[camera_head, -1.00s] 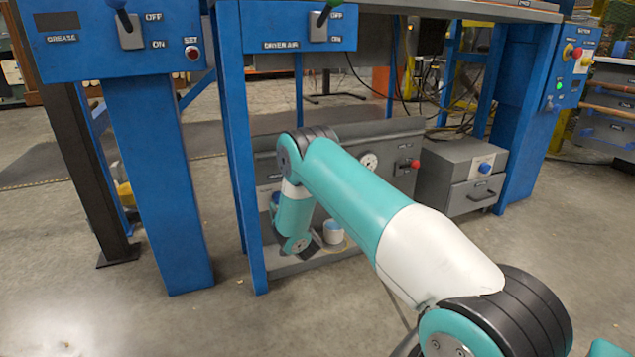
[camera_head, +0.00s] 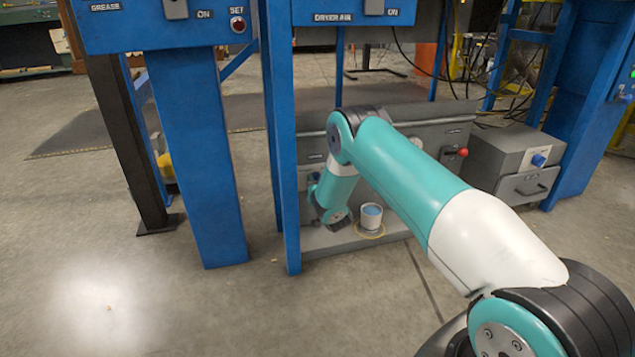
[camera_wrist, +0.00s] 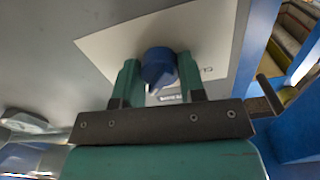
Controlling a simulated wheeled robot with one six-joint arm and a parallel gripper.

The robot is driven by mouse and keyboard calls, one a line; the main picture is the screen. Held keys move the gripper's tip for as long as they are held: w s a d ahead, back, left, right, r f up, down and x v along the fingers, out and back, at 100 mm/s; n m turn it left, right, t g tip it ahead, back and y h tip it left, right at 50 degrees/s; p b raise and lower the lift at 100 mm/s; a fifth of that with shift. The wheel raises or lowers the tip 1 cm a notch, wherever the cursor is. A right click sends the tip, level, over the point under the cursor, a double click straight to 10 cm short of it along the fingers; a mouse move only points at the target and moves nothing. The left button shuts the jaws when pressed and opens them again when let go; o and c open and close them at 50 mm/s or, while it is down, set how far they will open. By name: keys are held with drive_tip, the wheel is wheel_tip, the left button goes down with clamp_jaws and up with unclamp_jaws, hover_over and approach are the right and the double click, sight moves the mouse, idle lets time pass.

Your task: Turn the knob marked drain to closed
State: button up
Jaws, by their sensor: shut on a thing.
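In the wrist view a round blue knob (camera_wrist: 158,66) stands on a pale plate (camera_wrist: 115,45) on a grey panel. The two teal fingers of my gripper (camera_wrist: 160,78) are on either side of it, shut on it. Small dark lettering below and to the right of the knob is partly covered, and I cannot read a drain or closed mark. In the head view my arm reaches down to the left part of a low grey cabinet (camera_head: 420,135); the fingers are hidden there behind my arm, and a bit of blue shows beside my wrist.
A red knob (camera_head: 462,152) is on the cabinet's right. A grey drawer box (camera_head: 515,165) stands beyond it. A blue post (camera_head: 283,160) rises close left of my wrist. Floor in front is clear.

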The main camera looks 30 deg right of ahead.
drive_tip(key=shift+n+p, duration=0.4)
drive_tip(key=shift+r+n+p, duration=0.15)
drive_tip(key=shift+n+p, duration=0.65)
drive_tip(key=shift+n, duration=0.3)
drive_tip(key=n+p, duration=0.3)
drive_tip(key=n, duration=0.3)
drive_tip(key=n+p, duration=0.1)
drive_tip(key=n, duration=0.3)
drive_tip(key=shift+n, duration=0.4)
drive_tip(key=n+p, duration=0.1)
drive_tip(key=n, duration=0.3)
drive_tip(key=shift+f, duration=0.2)
drive_tip(key=shift+n, duration=0.3)
drive_tip(key=o, duration=0.9)
drive_tip(key=shift+o, duration=0.2)
drive_tip(key=shift+s, duration=0.1)
